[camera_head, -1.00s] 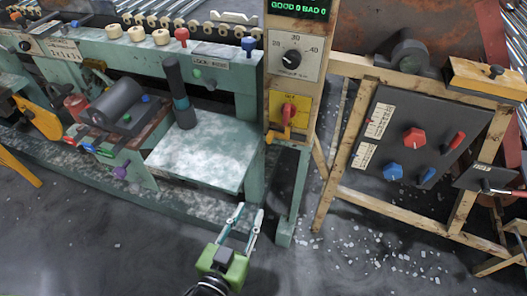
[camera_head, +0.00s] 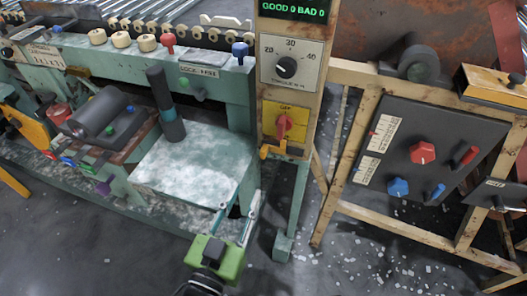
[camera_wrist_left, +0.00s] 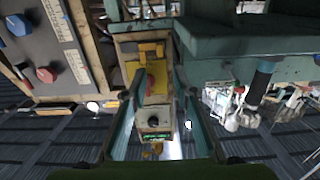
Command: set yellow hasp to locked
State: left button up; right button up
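The yellow hasp (camera_head: 268,152) is at the bottom of the yellow OFF switch plate (camera_head: 271,109), just under the red switch handle (camera_head: 284,127), on the tan post. In the left wrist view, the yellow plate (camera_wrist_left: 151,50) and red handle (camera_wrist_left: 150,83) appear upside down between my fingers. I cannot clearly separate the hasp from the plate there. My left gripper (camera_head: 240,205) is open and empty, low in front of the post and below the hasp in the head view. Its two fingers are apart and touch nothing that I can see. My right gripper is not in view.
A torque dial (camera_head: 286,67) sits above the switch. A pale work plate (camera_head: 205,165) on the green machine is left of the post. A dark panel (camera_head: 440,130) with red and blue knobs is at right. The floor below the post is open, with scattered bits.

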aim_at(262, 156)
pick_arm(q)
jog(key=x, duration=1.2)
jog(key=shift+w+d, duration=0.1)
jog(key=shift+w, duration=0.25)
